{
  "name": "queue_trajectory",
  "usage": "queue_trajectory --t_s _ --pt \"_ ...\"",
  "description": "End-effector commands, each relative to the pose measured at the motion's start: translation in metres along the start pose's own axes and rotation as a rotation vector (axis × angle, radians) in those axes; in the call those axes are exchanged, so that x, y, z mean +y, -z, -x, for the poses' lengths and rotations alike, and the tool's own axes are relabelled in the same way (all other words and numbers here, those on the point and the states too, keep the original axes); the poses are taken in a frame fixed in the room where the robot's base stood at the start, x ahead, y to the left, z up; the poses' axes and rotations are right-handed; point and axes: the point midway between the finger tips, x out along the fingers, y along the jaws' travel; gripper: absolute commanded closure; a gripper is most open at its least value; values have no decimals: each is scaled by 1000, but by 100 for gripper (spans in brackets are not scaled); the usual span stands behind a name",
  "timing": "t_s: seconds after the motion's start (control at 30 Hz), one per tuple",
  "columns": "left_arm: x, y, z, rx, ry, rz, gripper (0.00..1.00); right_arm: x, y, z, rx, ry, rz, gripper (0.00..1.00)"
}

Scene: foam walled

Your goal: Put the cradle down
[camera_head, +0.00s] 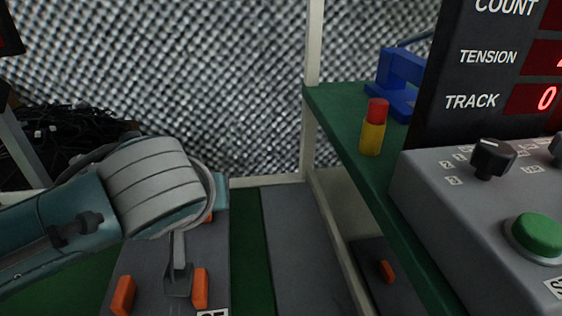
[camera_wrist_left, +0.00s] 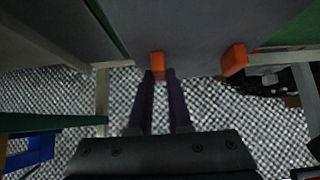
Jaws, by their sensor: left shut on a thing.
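A flat grey plate with upright orange blocks, which I take to be the cradle (camera_head: 148,265), lies below my left wrist in the head view. A grey forked piece (camera_head: 178,283) shows between its two nearer blocks. In the left wrist view the plate (camera_wrist_left: 200,30) fills the top, with two orange blocks at its edge. My left gripper (camera_wrist_left: 161,74) has its two dark fingers close together at one orange block (camera_wrist_left: 157,64). Its fingertips are hidden behind my wrist in the head view. The exact contact is too dark to make out. My right gripper is not in view.
A green shelf (camera_head: 345,125) at right bears a red-and-yellow cylinder (camera_head: 373,130), a blue bracket (camera_head: 402,82) and a grey control box (camera_head: 430,185) with a green button. A pale post (camera_head: 314,45) stands behind. Black cables (camera_head: 60,150) lie at far left.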

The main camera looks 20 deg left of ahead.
Motion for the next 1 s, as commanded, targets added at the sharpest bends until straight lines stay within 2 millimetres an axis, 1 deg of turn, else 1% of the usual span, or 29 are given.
queue_trajectory --t_s 0.03,0.27,0.5,0.8,0.83,1.0 --pt "0 -10 -11 2 1 -1 100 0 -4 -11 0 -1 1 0" --pt "1 -20 -22 3 -1 0 100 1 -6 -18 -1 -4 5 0" --pt "0 -47 -48 3 1 -1 100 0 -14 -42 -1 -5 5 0" --pt "0 -47 -48 1 0 1 100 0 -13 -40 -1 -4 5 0" --pt "0 -48 -48 0 0 1 81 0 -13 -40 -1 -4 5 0" --pt "0 -48 -48 0 0 1 62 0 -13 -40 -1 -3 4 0"
